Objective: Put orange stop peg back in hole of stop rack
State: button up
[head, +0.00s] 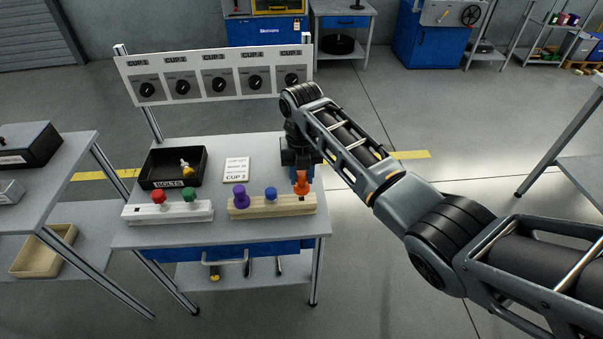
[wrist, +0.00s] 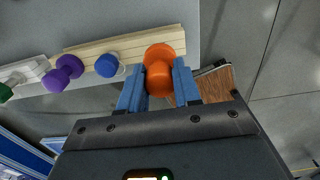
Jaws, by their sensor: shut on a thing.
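The orange stop peg (head: 301,182) is between the blue fingers of my gripper (head: 301,168), at the right end of the pale wooden rack (head: 246,212). In the wrist view the orange peg (wrist: 159,76) is pinched between both fingers of my gripper (wrist: 158,88), with its round head over the right end of the wooden rack (wrist: 84,51). A dark spot shows on the rack just under the peg; I cannot tell whether the peg's lower end is in a hole. A purple peg (head: 241,196) and a blue peg (head: 270,194) stand in the same rack.
A white rack (head: 142,214) with a red peg (head: 158,196) and a green peg (head: 189,195) stands to the left. Behind are a black bolts tray (head: 147,186) and a CUP 2 card (head: 236,169). A dial panel (head: 217,69) rises at the back.

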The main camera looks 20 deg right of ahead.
aim_at(301, 184)
jog(key=shift+f+b, duration=1.3)
jog(key=shift+f, duration=0.7)
jog(key=o, duration=1)
jog(key=shift+o, duration=0.2)
jog(key=shift+r, duration=0.1)
notch_tip(301, 184, up, 8)
jog(key=shift+f, duration=0.15)
